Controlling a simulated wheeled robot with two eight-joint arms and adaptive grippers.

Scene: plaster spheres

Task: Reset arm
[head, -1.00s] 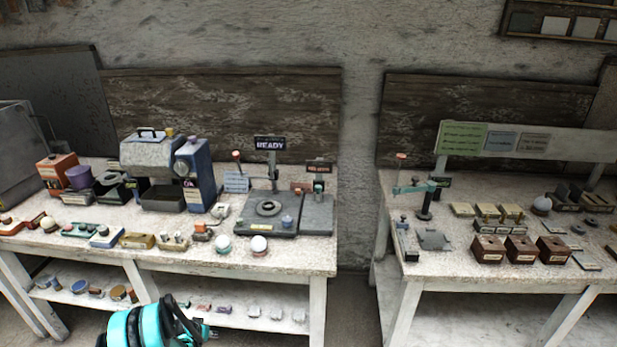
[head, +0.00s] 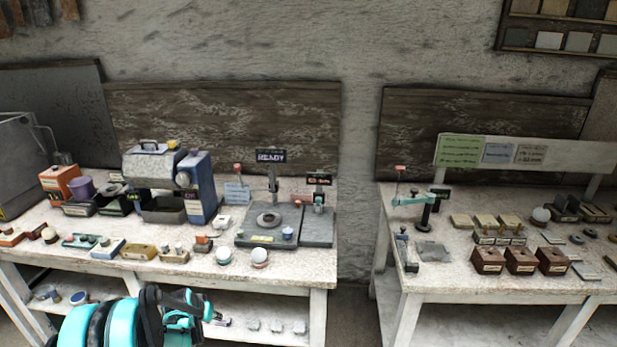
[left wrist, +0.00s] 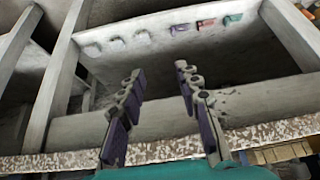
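My left arm (head: 130,318), teal and black, shows at the lower left of the head view, in front of the left workbench (head: 300,272). My left gripper (left wrist: 158,80) shows in the left wrist view with its two fingers apart and nothing between them. It is near the bench's front edge (left wrist: 260,132), with the lower shelf beyond the fingers. My right gripper is in neither view.
Two white plaster spheres (head: 259,256) stand near the left bench's front edge. Behind them are a machine with a blue side (head: 196,188) and a READY sign (head: 271,156). A right bench (head: 420,280) stands across a gap.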

